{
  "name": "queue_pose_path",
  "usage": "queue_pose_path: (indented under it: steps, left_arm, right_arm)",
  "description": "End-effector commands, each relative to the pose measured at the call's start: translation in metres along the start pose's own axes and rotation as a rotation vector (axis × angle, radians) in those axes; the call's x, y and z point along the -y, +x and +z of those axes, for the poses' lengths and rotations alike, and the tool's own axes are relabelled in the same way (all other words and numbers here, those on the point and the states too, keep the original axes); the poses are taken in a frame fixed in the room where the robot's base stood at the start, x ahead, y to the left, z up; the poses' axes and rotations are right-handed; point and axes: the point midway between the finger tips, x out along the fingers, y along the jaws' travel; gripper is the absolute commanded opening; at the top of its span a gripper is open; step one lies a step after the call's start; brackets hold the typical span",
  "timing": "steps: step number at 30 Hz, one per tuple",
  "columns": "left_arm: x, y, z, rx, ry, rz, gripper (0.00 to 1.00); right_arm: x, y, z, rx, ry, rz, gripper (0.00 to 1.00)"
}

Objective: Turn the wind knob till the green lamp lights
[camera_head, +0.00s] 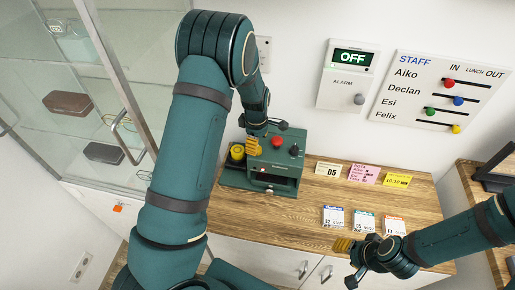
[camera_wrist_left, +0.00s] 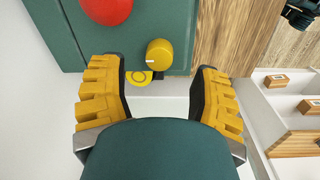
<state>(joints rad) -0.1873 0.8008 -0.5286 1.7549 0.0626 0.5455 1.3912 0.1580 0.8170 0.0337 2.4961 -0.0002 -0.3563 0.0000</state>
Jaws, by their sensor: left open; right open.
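The dark green machine (camera_head: 287,165) stands at the counter's left end. It bears a red button (camera_head: 278,142) and a black knob (camera_head: 295,150). A yellow knob (camera_wrist_left: 159,52) with a white mark shows in the left wrist view, beside a flat yellow ring mark (camera_wrist_left: 138,77). A yellow round part (camera_head: 237,152) shows at the machine's left in the head view. My left gripper (camera_wrist_left: 160,92) is open, its fingers either side of the knob's line and apart from it. My right gripper (camera_head: 346,262) is open and empty before the counter. I cannot make out the green lamp.
Cards (camera_head: 364,174) lie on the wooden counter (camera_head: 310,195), right of the machine. An alarm panel (camera_head: 348,75) reading OFF and a staff board (camera_head: 440,90) hang on the wall. A glass cabinet (camera_head: 90,90) stands at left.

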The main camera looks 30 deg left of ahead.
Motion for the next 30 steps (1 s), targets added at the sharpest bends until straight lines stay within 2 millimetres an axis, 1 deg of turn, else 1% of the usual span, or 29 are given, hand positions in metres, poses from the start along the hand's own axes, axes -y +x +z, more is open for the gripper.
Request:
queue_pose_path:
  steps: [1, 3, 7, 12, 19, 20, 21, 23, 24, 25, 26, 30]
  left_arm:
    - [0.001, 0.009, -0.001, 0.0, -0.001, -0.002, 0.63]
    - [0.001, 0.019, 0.0, 0.0, 0.0, -0.002, 0.63]
    - [0.0, 0.031, -0.001, 0.0, 0.0, 0.0, 0.63]
    - [0.0, 0.038, 0.0, 0.0, 0.0, 0.001, 0.63]
    - [0.0, 0.038, 0.0, 0.0, 0.0, 0.001, 0.63]
    - [0.0, 0.038, 0.0, 0.0, 0.0, 0.001, 0.61]
    - [0.0, 0.038, 0.0, 0.0, 0.0, 0.001, 0.47]
    - [0.0, 0.038, 0.0, 0.0, 0.0, 0.001, 0.26]
    - [0.0, 0.038, 0.0, 0.0, 0.0, 0.001, 0.12]
    - [0.0, 0.038, 0.0, 0.0, 0.0, 0.001, 0.02]
    - [0.0, 0.038, 0.0, 0.0, 0.0, 0.001, 0.0]
    - [0.0, 0.038, 0.0, 0.0, 0.001, 0.001, 0.0]
  right_arm:
    - [0.0, 0.0, 0.0, 0.0, 0.0, 0.0, 0.47]
    - [0.0, 0.0, 0.0, 0.0, 0.0, 0.0, 0.47]
    - [0.0, 0.0, 0.0, 0.0, 0.0, 0.0, 0.47]
    - [0.0, 0.0, 0.0, 0.0, 0.0, 0.0, 0.47]
    - [0.0, 0.0, 0.0, 0.0, 0.0, 0.0, 0.47]
    - [0.0, 0.0, 0.0, 0.0, 0.0, 0.0, 0.47]
    - [0.0, 0.0, 0.0, 0.0, 0.0, 0.0, 0.47]
    - [0.0, 0.0, 0.0, 0.0, 0.0, 0.0, 0.47]
    - [0.0, 0.0, 0.0, 0.0, 0.0, 0.0, 0.47]
    - [0.0, 0.0, 0.0, 0.0, 0.0, 0.0, 0.47]
    - [0.0, 0.0, 0.0, 0.0, 0.0, 0.0, 0.47]
    - [0.0, 0.0, 0.0, 0.0, 0.0, 0.0, 0.47]
